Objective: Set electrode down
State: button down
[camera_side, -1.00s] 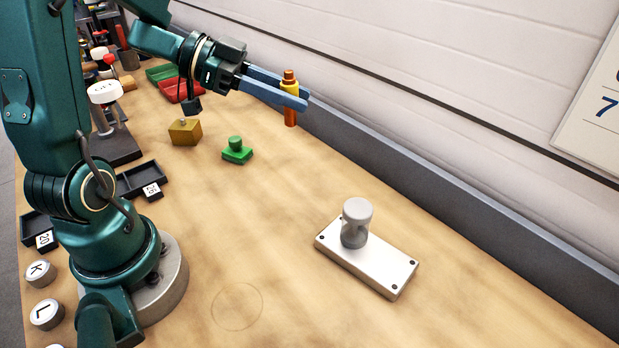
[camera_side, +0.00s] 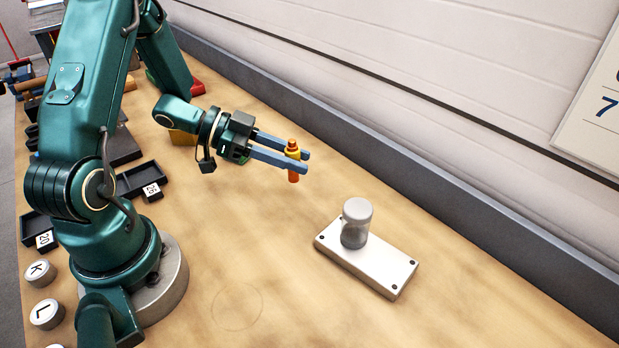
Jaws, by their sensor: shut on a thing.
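The electrode (camera_side: 293,175) is a small upright cylinder, orange-red at the bottom with a yellow band and a copper-coloured top. My gripper (camera_side: 300,158) is shut on it, with a blue finger on each side of its yellow middle. It appears held above the wooden bench, left of and behind the white plate; its exact height is hard to tell.
A white plate (camera_side: 385,277) with dark corner screws carries a grey-capped post (camera_side: 357,212). A faint circle (camera_side: 237,306) marks the bench. Black trays (camera_side: 140,178) and round K and L knobs (camera_side: 46,313) are at left. A grey rail (camera_side: 400,165) borders the wall. The front centre is clear.

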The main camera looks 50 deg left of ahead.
aim_at(294, 181)
jog(key=shift+f, duration=2)
jog(key=shift+f, duration=0.1)
jog(key=c, duration=0.6)
grip_release()
